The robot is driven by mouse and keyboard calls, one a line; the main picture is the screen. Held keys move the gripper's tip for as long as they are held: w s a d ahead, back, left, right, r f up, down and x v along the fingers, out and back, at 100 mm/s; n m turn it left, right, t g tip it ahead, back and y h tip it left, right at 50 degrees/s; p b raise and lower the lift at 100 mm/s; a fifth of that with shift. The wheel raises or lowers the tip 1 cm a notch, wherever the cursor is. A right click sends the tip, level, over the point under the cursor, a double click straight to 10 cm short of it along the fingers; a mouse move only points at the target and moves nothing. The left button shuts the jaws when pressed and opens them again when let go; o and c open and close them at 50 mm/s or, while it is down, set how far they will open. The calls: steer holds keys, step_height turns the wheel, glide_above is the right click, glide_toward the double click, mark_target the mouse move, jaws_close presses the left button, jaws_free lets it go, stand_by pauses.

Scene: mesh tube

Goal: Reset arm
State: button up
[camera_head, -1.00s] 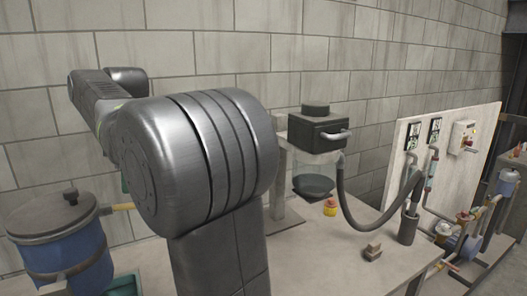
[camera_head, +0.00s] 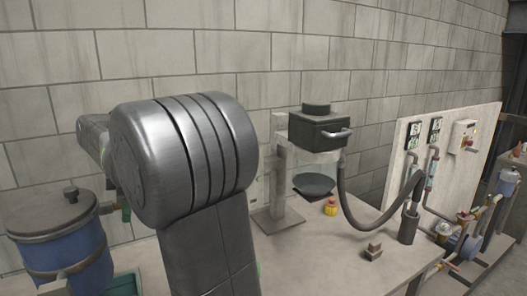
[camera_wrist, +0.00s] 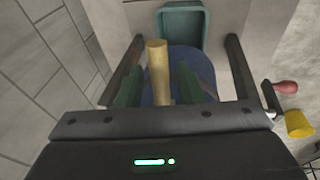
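A teal tray (camera_wrist: 183,22) lies beyond the drum. A black box (camera_head: 318,132) on a stand carries a hose, with a dark bowl (camera_head: 314,185) below. A yellow and red item (camera_head: 330,207) and a small brown block (camera_head: 372,252) sit on the table. A pipe panel (camera_head: 450,160) stands right.

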steer(key=shift+d+f+g+y+b, duration=0.2)
steer(key=shift+f+g+y+b, duration=0.1)
steer(key=shift+y+b, duration=0.3)
steer(key=shift+a+f+g+y+b, duration=0.15)
steer(key=shift+f+g+y+b, duration=0.2)
steer(key=shift+g+y+b, duration=0.6)
steer(key=shift+s+a+f+m+g+y+b, duration=0.1)
steer(key=shift+a+f+m+g+y+b, duration=0.1)
steer(key=shift+y, duration=0.65)
steer(key=shift+s+a+f+m+g+y+b, duration=0.1)
steer(key=shift+m+g+y+b, duration=0.1)
steer(key=shift+y, duration=0.6)
